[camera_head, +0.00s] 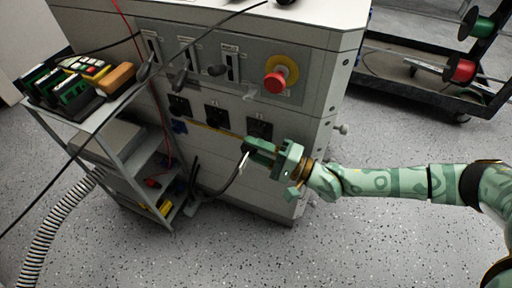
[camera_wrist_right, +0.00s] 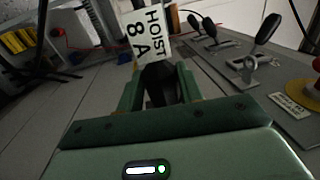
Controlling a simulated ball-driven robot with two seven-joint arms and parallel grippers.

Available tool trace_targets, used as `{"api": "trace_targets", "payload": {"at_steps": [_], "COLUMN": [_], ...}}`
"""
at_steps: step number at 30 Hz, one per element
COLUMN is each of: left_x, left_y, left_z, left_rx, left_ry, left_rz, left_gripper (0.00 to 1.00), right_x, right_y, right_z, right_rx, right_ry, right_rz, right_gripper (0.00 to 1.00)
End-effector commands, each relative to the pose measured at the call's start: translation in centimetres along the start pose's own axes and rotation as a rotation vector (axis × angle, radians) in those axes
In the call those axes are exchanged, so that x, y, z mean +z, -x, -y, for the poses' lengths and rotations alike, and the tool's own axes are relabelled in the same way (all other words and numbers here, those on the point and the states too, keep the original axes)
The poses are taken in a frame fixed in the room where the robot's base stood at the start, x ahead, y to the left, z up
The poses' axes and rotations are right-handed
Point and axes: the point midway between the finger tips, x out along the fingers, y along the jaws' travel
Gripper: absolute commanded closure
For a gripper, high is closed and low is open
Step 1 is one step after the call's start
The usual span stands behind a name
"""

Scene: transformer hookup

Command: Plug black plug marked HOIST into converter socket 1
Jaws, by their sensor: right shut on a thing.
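My right gripper (camera_head: 262,151) is shut on the black plug (camera_wrist_right: 160,84), just in front of the grey cabinet's face. The plug's white tag (camera_wrist_right: 146,34) reads HOIST 8 A in the right wrist view. A black cable hangs from the plug down to the left. Three dark sockets sit in a row on the cabinet: a left one (camera_head: 179,106), a middle one (camera_head: 216,118) and a right one (camera_head: 259,130). The gripper is just below the right socket. Their numbers are too small to read. Whether the plug touches the cabinet cannot be told. My left gripper is out of view.
Several levers (camera_head: 184,64) and a red stop button (camera_head: 276,81) on a yellow ring sit above the sockets. A grey shelf cart (camera_head: 128,150) with devices stands at left. A dark rack (camera_head: 420,88) with cable spools stands at back right. The floor at front is clear.

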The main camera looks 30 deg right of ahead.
Motion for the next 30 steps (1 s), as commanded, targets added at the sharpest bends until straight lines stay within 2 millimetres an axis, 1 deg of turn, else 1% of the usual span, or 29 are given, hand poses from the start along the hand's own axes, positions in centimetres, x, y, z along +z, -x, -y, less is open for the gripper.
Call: {"api": "trace_targets", "payload": {"at_steps": [1,3,4,5,6,7,14,17,30], "left_x": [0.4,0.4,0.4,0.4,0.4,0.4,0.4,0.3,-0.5], "left_y": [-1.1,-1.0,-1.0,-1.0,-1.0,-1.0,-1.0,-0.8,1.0], "left_z": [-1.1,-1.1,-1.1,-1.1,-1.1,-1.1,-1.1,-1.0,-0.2], "left_rx": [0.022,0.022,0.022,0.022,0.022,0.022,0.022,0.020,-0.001], "left_ry": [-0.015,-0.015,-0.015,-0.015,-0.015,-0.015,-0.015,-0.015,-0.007], "left_rz": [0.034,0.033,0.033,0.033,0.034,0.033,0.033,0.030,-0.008], "left_gripper": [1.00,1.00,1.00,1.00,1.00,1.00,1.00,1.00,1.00], "right_x": [-0.8,-0.8,-0.8,-0.8,-0.8,-0.8,-0.4,0.0,4.1], "right_y": [0.3,0.4,0.4,0.4,0.4,0.4,0.3,0.3,0.1], "right_z": [-1.3,-1.3,-1.3,-1.3,-1.3,-1.3,-1.4,-1.2,-0.6], "right_rx": [0.014,0.015,0.015,0.016,0.016,0.016,0.016,0.015,0.009], "right_ry": [-0.002,-0.002,-0.002,-0.002,-0.002,-0.003,-0.005,-0.005,-0.003], "right_rz": [-0.014,-0.015,-0.015,-0.016,-0.015,-0.014,-0.010,-0.008,-0.006], "right_gripper": [0.95,0.95,0.61,0.53,0.41,0.38,0.38,0.38,0.38]}}
